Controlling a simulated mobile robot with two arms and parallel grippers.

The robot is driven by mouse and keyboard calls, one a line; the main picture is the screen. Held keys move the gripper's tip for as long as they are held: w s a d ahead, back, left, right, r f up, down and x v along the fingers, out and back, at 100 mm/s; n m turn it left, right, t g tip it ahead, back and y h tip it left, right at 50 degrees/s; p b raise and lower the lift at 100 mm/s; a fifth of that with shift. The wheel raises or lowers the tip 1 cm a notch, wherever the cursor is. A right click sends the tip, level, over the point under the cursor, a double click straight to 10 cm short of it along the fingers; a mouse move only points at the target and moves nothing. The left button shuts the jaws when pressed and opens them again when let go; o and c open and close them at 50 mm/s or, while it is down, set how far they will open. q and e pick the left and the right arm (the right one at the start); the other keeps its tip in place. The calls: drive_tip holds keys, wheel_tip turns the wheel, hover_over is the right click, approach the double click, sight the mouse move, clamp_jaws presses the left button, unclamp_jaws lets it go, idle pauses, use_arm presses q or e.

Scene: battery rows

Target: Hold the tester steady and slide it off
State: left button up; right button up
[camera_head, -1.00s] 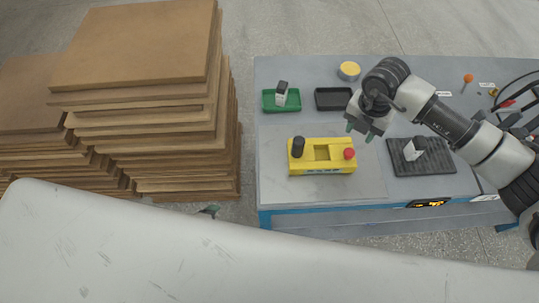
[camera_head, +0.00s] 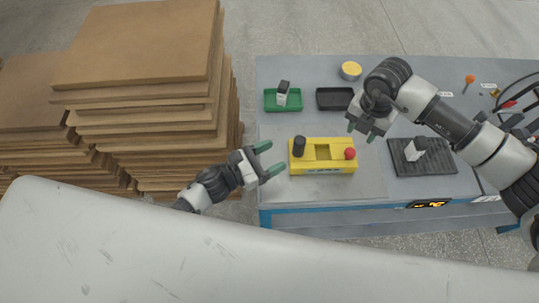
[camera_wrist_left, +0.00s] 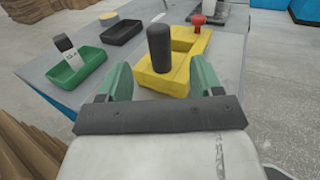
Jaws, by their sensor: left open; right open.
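The yellow tester (camera_head: 338,168) lies on the grey bench, with a black upright cylinder (camera_head: 299,146) at its left end, a square recess in the middle and a red button (camera_head: 350,154) at its right end. My left gripper (camera_head: 268,159) is open and empty just left of the tester. In the left wrist view the tester (camera_wrist_left: 154,83) and the black cylinder (camera_wrist_left: 161,47) show ahead, between the two green fingers (camera_wrist_left: 160,80). My right gripper (camera_head: 360,133) is open and empty, above and behind the tester's right end.
A green tray (camera_head: 269,106) holds a black-topped white battery (camera_head: 283,93). A black tray (camera_head: 320,104) looks empty. A dark ribbed mat (camera_head: 437,167) carries another dark-and-white block (camera_head: 414,149). Tall stacked brown boards (camera_head: 135,45) stand left of the bench.

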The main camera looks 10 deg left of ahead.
sight(305, 140)
use_arm(q)
drive_tip(key=x, duration=1)
drive_tip(key=shift+w+d, duration=0.15)
drive_tip(key=shift+w, duration=0.05)
drive_tip(key=shift+c, duration=0.4)
clamp_jaws()
idle(0.4)
